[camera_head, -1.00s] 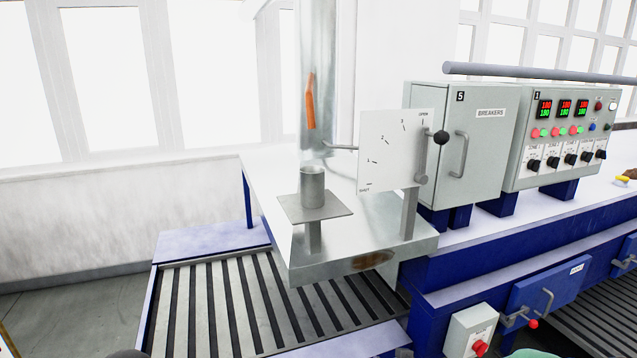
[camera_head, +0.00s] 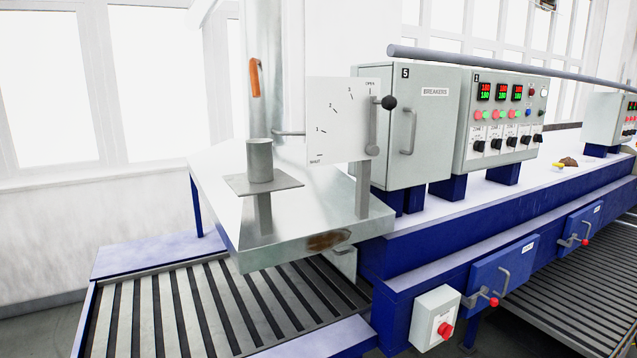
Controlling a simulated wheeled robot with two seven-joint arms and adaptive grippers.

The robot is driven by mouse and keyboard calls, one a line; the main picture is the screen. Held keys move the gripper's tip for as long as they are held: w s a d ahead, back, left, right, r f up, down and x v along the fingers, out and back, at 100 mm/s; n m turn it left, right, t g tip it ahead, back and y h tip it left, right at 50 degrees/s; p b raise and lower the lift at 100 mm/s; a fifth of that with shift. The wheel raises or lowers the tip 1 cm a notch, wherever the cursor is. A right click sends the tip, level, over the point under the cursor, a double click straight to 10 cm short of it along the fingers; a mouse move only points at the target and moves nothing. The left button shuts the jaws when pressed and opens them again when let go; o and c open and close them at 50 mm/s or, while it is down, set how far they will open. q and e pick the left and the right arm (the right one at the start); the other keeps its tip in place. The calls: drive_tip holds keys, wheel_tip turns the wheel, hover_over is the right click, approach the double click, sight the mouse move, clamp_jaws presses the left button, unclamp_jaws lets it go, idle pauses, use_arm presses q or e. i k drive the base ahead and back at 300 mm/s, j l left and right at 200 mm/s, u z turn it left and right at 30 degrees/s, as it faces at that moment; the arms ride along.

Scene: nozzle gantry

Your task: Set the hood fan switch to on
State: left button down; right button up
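I cannot make out any switch labelled as the hood fan. A control panel marked 1 (camera_head: 503,115) has red and green displays, small coloured buttons and a row of black knobs; its fine labels are too small to read. A grey box with a red knob (camera_head: 435,318) is on the front of the blue bench, low in the picture. A white scale plate (camera_head: 335,120) runs from shut to open, with a black-balled lever (camera_head: 388,103) up near the open end. Neither of my grippers is in view.
A closed cabinet labelled breakers (camera_head: 432,125) stands left of the panel. A metal hood with a duct (camera_head: 300,225) and a slatted grate (camera_head: 200,310) are at left. A long grey pipe (camera_head: 480,62) runs above. Red-tipped handles (camera_head: 490,301) jut from the blue bench front (camera_head: 395,290).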

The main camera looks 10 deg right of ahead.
sight(537, 137)
drive_tip(key=z, duration=1.2)
